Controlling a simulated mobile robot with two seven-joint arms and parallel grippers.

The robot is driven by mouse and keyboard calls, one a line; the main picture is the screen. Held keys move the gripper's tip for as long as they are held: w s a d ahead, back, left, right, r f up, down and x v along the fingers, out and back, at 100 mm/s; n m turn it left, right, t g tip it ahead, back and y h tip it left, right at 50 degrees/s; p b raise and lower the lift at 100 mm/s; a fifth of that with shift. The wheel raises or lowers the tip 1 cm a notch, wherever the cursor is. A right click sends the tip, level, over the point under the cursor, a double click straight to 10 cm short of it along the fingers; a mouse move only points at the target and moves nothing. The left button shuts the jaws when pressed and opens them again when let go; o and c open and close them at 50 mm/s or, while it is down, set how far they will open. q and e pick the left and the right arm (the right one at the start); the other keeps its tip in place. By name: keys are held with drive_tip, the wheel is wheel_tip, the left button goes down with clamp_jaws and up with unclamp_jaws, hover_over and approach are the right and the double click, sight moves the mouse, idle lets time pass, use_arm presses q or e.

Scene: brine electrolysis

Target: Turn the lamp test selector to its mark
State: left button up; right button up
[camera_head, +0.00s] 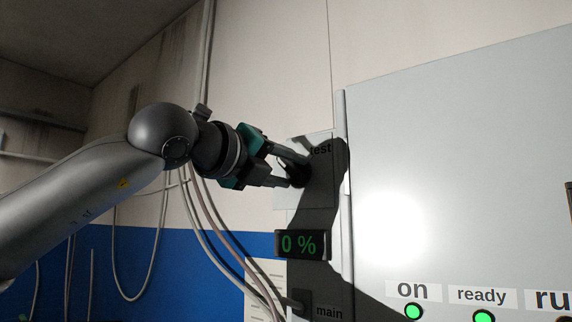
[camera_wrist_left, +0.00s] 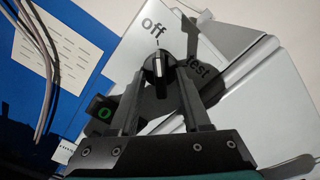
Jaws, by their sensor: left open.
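The lamp test selector (camera_wrist_left: 158,72) is a round black knob with a light pointer bar, set on a grey plate. In the left wrist view the bar points roughly toward the "off" label (camera_wrist_left: 153,27); the "test" label (camera_wrist_left: 198,70) is to the right of the knob. In the head view the "test" label (camera_head: 321,149) shows beside the gripper, and the knob is mostly hidden in dark shadow. My left gripper (camera_head: 301,172) is open at the plate, with one finger on each side of the knob. I cannot tell whether the fingers touch it.
A display (camera_head: 302,244) reading "0 %" is below the selector, with a "main" label (camera_head: 329,313) lower down. A large pale cabinet (camera_head: 450,180) with lit green "on" (camera_head: 413,312) and "ready" (camera_head: 484,316) lamps stands to the right. Cables (camera_head: 205,220) hang on the wall at left.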

use_arm(q)
drive_tip(key=shift+c, duration=0.2)
clamp_jaws()
idle(0.4)
